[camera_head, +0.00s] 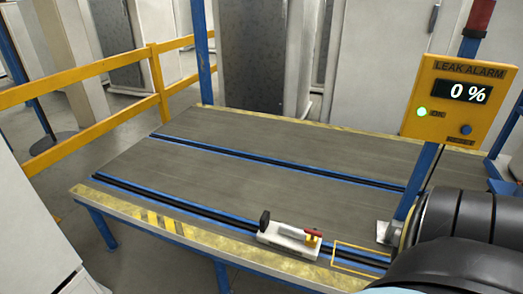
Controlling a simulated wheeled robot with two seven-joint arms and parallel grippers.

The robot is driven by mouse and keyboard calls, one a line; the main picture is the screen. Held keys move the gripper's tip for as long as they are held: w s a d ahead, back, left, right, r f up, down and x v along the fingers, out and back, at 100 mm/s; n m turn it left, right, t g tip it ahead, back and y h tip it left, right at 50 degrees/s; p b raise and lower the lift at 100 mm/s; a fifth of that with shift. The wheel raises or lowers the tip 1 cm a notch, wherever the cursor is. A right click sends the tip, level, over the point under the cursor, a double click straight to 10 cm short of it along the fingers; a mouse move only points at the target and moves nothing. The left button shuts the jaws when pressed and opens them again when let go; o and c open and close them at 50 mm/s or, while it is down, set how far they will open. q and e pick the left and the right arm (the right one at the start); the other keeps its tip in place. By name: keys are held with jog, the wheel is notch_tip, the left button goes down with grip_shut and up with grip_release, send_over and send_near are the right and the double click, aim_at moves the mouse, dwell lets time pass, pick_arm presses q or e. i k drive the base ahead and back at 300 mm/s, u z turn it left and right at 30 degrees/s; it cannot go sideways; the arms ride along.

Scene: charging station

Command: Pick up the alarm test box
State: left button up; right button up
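A small white box (288,240), which looks like the alarm test box, sits on the near edge strip of the platform, right of the middle. It has a black upright part at its left end and a red and yellow fitting at its right end. No gripper touches it. A black, thick link of my own arm fills the lower right corner, to the right of the box. Neither of my grippers shows.
A yellow leak alarm panel (458,105) reading 0 % stands on a blue post (420,185) at the right. A yellow outlined rectangle (340,243) lies right of the box. The grey platform (250,165) is otherwise clear. A yellow railing (80,78) runs at the left.

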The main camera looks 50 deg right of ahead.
aim_at(293, 240)
jog(key=z, duration=0.75)
jog(key=i, duration=1.3)
jog(key=z, duration=1.1)
